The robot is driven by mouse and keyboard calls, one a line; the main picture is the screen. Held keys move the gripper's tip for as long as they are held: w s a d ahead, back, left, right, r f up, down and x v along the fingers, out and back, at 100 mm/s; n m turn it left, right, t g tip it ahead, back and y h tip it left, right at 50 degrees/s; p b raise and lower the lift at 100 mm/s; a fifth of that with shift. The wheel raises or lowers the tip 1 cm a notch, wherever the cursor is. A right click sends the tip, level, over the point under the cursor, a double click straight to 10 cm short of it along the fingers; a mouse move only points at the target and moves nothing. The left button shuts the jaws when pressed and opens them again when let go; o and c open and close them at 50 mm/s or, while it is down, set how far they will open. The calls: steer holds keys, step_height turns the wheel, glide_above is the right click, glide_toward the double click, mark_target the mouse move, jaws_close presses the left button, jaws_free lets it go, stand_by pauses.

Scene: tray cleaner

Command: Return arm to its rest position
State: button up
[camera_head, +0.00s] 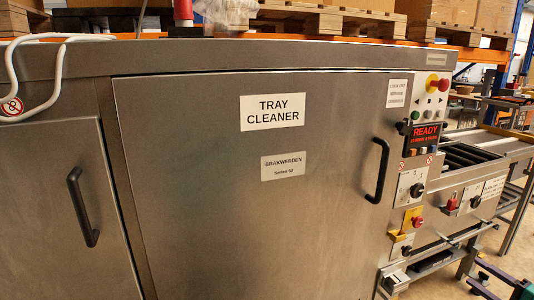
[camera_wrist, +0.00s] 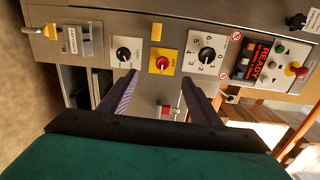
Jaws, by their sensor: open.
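My gripper (camera_wrist: 163,82) shows in the wrist view with its two dark purple fingers spread apart and nothing held between them. Its green body fills the bottom of that view. It also shows at the lower right corner of the head view (camera_head: 482,278), in front of the floor and to the right of the machine. The control panel of the tray cleaner (camera_head: 250,190) appears sideways beyond the fingers in the wrist view. I see no contact between the fingers and the panel.
The cleaner's large door has a black handle (camera_head: 378,170) and looks shut. A lit READY display (camera_head: 424,136) and a yellow-red switch (camera_wrist: 162,64) are on the panel. A roller conveyor (camera_head: 470,155) extends at right. A white cable (camera_head: 50,60) hangs at upper left.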

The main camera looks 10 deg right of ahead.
steer(key=w+a+f+n+g+y+p, duration=0.1)
steer(key=w+a+f+g+p, duration=0.15)
steer(key=a+f, duration=0.55)
steer(key=w+a+f+n+g+y+p, duration=0.1)
steer(key=w+a+f+n+g+y, duration=0.2)
steer(key=a, duration=0.9)
steer(key=w+a+f+g+p, duration=0.2)
steer(key=a+f+g, duration=0.2)
steer(key=a+f, duration=0.5)
steer(key=s+a+f+n+g+h+p, duration=0.1)
steer(key=s+a+f+n+g+p, duration=0.15)
steer(key=s+a, duration=0.4)
steer(key=s+a+f+n+g+h+p, duration=0.1)
steer(key=s+a+f+g, duration=0.25)
steer(key=a, duration=0.65)
steer(key=s+a+f+n+g+p, duration=0.2)
steer(key=s+a+f+g, duration=0.15)
steer(key=a, duration=0.45)
steer(key=s+a+n+g+h+p, duration=0.1)
steer(key=s+a+n+h+p, duration=0.1)
steer(key=s, duration=0.6)
steer(key=s+a+f+n+g+h+p, duration=0.1)
steer(key=s+n+h, duration=0.3)
steer(key=s, duration=0.4)
steer(key=shift+s+a+g+h+p, duration=0.2)
steer(key=shift+a+g+h+p, duration=0.1)
steer(key=shift+a+g+p, duration=0.35)
